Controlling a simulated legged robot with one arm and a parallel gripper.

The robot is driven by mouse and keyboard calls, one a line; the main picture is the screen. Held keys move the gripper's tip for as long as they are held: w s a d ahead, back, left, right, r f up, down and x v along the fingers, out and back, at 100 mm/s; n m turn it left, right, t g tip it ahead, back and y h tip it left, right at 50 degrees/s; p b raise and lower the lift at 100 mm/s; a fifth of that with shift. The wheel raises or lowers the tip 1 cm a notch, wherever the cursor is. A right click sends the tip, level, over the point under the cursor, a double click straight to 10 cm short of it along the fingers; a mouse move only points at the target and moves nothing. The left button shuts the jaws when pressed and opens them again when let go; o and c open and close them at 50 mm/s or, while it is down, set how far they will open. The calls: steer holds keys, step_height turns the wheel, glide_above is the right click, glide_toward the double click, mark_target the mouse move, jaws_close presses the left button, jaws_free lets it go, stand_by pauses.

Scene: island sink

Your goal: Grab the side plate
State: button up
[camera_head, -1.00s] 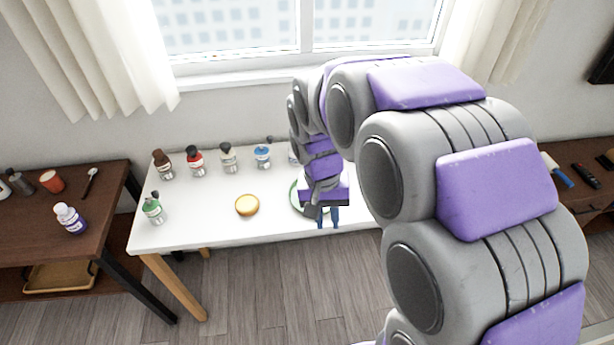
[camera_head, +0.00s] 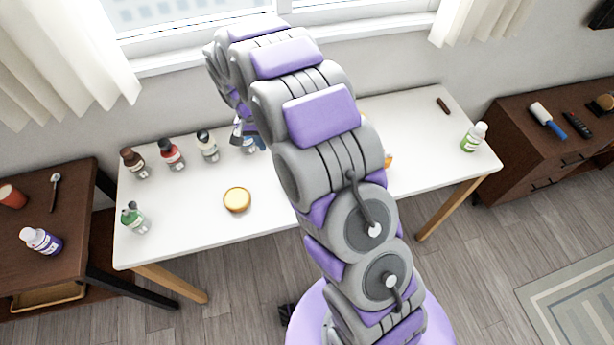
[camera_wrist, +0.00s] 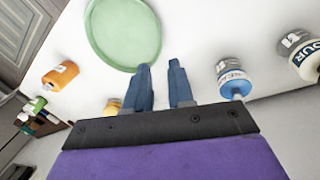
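The side plate is a round, pale green plate (camera_wrist: 124,32) lying on the white table, at the top of the wrist view. Its upper edge is cut off by the frame. In the head view my arm hides it. My gripper (camera_wrist: 160,65) has two blue fingers spread apart with only bare table between them. The left finger's tip appears just below the plate's lower rim in the wrist view; I cannot tell the height gap. Nothing is held. In the head view my gripper is mostly hidden behind my arm, near the blue-labelled bottle.
A blue-labelled bottle (camera_wrist: 231,80) stands right of the fingers, an orange bottle (camera_wrist: 61,74) to the left. Several bottles line the white table (camera_head: 190,238), with a yellow round item (camera_head: 237,200). A green-labelled bottle (camera_head: 473,137) stands at its right end. Brown cabinets flank the table.

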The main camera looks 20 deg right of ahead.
steer(key=x, duration=0.3)
steer(key=b+x, duration=0.1)
steer(key=x, duration=0.2)
steer(key=b+x, duration=0.1)
steer(key=x, duration=0.2)
steer(key=shift+a+f, duration=0.15)
steer(key=shift+a, duration=0.15)
steer(key=shift+d+f, duration=0.3)
steer(key=shift+f, duration=0.25)
steer(key=b+x, duration=0.2)
steer(key=x, duration=0.2)
steer(key=shift+s+d+f, duration=0.15)
steer(key=shift+f, duration=0.1)
jaws_close()
